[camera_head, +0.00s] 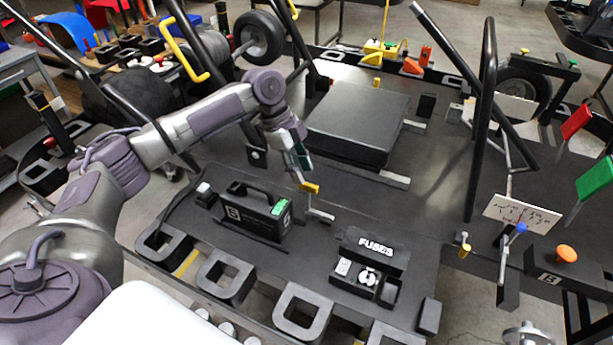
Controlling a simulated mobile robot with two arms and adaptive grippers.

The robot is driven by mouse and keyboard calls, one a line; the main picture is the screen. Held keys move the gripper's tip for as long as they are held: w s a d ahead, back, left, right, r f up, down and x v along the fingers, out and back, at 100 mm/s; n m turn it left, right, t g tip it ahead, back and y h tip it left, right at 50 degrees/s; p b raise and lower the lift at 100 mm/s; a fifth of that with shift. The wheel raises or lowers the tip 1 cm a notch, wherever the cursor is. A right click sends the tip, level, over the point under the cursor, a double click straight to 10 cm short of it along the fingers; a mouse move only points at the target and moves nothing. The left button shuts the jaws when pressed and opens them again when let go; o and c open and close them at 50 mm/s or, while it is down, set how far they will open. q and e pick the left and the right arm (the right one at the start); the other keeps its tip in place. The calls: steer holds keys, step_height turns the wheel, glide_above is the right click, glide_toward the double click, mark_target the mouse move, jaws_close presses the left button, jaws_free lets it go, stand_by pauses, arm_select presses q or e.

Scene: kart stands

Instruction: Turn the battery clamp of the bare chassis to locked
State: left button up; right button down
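The gap between the fingers is not clear.
A fuse box (369,269) marked FUSES lies right of the battery, near the chassis front. A large black seat-like block (358,122) stands behind the clamp. Black tubes (484,120) rise at right, near a white card (520,213). Square black loops (303,311) line the front edge.

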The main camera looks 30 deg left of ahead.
mark_target(308, 184)
arm_select(q)
steer(key=shift+p+x, duration=0.3)
steer(key=shift+x, duration=1.65)
jaws_close()
